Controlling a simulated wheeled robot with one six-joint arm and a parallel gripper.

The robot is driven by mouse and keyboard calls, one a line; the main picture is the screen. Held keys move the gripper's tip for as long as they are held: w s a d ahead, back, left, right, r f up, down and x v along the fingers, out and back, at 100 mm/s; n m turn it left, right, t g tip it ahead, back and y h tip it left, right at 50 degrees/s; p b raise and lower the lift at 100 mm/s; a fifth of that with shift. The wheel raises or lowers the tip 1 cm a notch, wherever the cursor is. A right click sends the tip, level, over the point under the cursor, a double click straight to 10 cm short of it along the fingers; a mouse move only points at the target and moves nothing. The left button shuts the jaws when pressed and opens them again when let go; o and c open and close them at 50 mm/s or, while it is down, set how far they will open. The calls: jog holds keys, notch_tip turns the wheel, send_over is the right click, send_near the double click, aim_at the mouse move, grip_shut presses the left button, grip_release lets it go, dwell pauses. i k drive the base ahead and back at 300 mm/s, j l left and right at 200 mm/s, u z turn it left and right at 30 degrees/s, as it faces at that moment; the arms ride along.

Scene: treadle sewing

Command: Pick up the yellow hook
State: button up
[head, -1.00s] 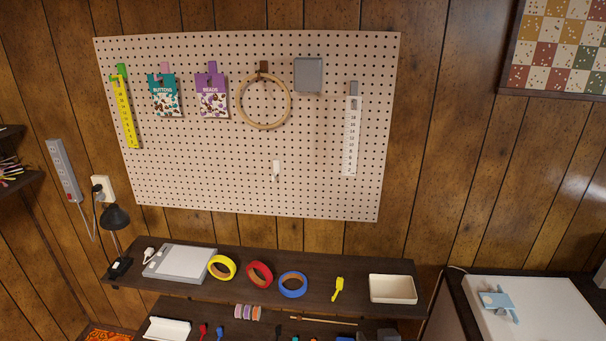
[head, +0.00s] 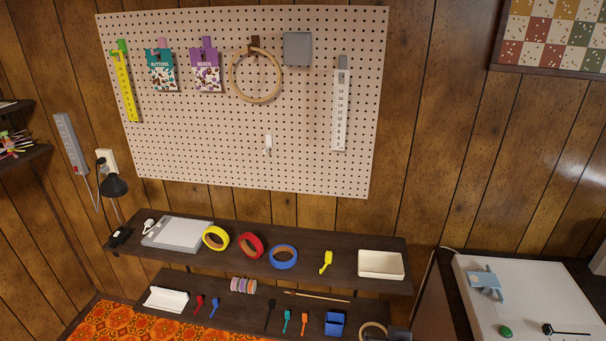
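The yellow hook (head: 326,262) lies on the upper dark shelf (head: 345,274), between the blue tape roll (head: 283,257) and a cream tray (head: 381,264). It is small, with a wider end toward the front and a thin stem toward the back. Nothing covers it. My gripper does not show in the head view.
Yellow (head: 215,238) and red (head: 251,245) tape rolls stand left of the blue one. Above hangs a pegboard (head: 230,165) with packets, rulers and a hoop. A lower shelf holds several coloured hooks and a blue box (head: 334,324). A white table (head: 535,300) stands at right.

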aim_at(328, 255)
jog(key=k+j, duration=0.1)
jog(key=j, duration=0.3)
jog(key=i+u, duration=0.2)
jog(key=i, duration=1.3)
